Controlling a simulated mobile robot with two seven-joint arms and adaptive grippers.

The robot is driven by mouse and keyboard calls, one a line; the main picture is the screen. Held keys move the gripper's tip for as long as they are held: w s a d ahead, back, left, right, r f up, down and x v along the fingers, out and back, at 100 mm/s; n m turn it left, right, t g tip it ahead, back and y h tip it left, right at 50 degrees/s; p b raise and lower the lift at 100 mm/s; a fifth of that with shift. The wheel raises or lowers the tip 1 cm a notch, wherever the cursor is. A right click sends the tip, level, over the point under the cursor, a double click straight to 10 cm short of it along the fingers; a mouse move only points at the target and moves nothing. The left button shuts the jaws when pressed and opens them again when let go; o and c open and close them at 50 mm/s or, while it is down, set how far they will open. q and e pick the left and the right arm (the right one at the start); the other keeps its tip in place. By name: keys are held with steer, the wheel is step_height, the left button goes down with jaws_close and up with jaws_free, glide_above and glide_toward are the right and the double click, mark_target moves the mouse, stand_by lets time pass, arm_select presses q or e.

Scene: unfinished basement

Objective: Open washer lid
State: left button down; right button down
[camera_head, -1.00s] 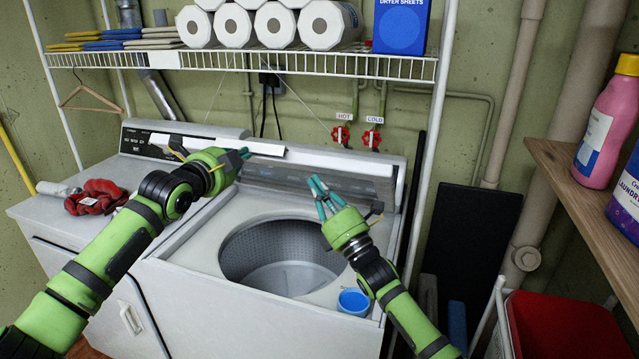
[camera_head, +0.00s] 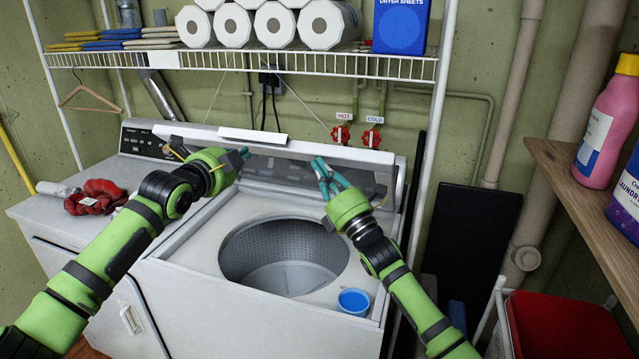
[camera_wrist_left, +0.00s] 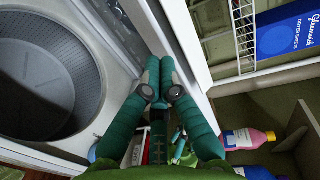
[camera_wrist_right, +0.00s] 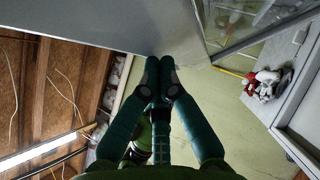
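The white washer (camera_head: 290,312) stands in the middle, its round metal drum (camera_head: 285,262) exposed. Its lid (camera_head: 285,172) is raised at the back, nearly upright, with a pale strip (camera_head: 252,136) along its top edge. My left gripper (camera_head: 244,154) is at the lid's upper left. In the left wrist view its fingertips (camera_wrist_left: 160,90) are together, with nothing visible between them. My right gripper (camera_head: 321,168) is in front of the lid's right half. In the right wrist view its fingertips (camera_wrist_right: 160,84) are together near a grey panel's edge. Whether either gripper touches the lid is unclear.
A blue cup (camera_head: 353,301) sits on the washer's front right corner. A wire shelf (camera_head: 300,64) with rolls and a dryer sheets box (camera_head: 401,27) hangs above. Red gloves (camera_head: 96,197) lie on the left machine. A wooden shelf (camera_head: 590,215) with bottles juts in at right.

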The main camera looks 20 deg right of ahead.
arm_select(q)
steer(key=c, duration=0.9)
jaws_free()
steer(key=shift+c, duration=0.2)
